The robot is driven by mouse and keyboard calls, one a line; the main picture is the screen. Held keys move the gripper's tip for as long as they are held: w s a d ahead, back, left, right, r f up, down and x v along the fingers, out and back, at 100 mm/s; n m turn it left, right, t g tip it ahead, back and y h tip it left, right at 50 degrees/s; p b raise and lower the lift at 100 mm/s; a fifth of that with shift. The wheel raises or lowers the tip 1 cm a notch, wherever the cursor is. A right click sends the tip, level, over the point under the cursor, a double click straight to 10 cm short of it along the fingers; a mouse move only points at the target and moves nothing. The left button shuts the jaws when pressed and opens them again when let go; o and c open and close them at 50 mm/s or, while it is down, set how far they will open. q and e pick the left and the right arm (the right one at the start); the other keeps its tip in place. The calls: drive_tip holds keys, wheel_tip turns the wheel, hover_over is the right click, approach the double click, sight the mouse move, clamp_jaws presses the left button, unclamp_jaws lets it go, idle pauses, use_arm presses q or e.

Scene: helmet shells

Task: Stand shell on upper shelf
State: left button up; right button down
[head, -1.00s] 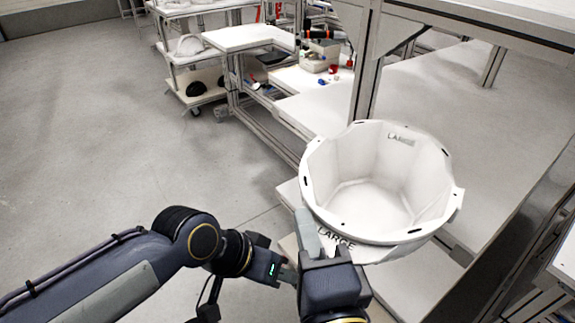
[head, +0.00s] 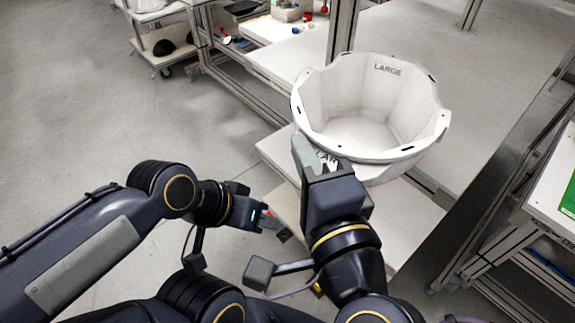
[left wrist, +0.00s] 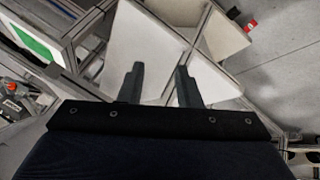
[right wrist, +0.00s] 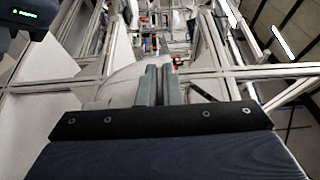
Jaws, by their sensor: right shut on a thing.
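The white helmet shell (head: 370,110) is a wide, open bowl with its opening facing up and "LARGE" on its rim. In the head view it is right of centre, held above the pale boards of a frame. In the right wrist view the fingers (right wrist: 158,85) are close together beside the pale shell (right wrist: 118,85). My left gripper (head: 270,220) is empty, lower left of the shell. Its fingers (left wrist: 160,82) stand apart in the left wrist view.
A metal-framed bench (head: 270,62) with boards stands behind the shell. A white lower board (head: 285,155) is below it. A cart (head: 160,60) with dark shells is at the upper left. A unit with a green panel (head: 568,195) is at the right. Floor at left is clear.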

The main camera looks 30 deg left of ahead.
sight(424, 89)
drive_tip(key=w+d+b, duration=0.2)
drive_tip(key=w+b, duration=0.2)
drive_tip(key=w, duration=0.3)
drive_tip(key=w+d+b, duration=0.3)
drive_tip(key=w+b, duration=0.1)
drive_tip(key=w, duration=0.3)
drive_tip(key=w+d+b, duration=0.2)
drive_tip(key=w+b, duration=0.2)
drive_tip(key=w, duration=0.2)
drive_tip(key=shift+w+d+f+b, duration=0.15)
drive_tip(key=shift+w+d+b, duration=0.15)
drive_tip(key=shift+w, duration=0.1)
drive_tip(key=shift+w+d+f+b, duration=0.25)
drive_tip(key=shift+w+d+b, duration=0.35)
drive_tip(key=shift+w, duration=0.7)
drive_tip(key=shift+w+d+f+b, duration=0.2)
drive_tip(key=shift+w+d+b, duration=0.15)
drive_tip(key=shift+w+b, duration=0.75)
drive_tip(key=shift+w+d+f+b, duration=0.25)
drive_tip(key=shift+w+d+b, duration=0.25)
drive_tip(key=shift+w, duration=1)
drive_tip(key=shift+f+b, duration=0.55)
drive_tip(key=shift+f, duration=0.05)
drive_tip(key=c, duration=1.5)
unclamp_jaws()
drive_tip(key=shift+f, duration=0.1)
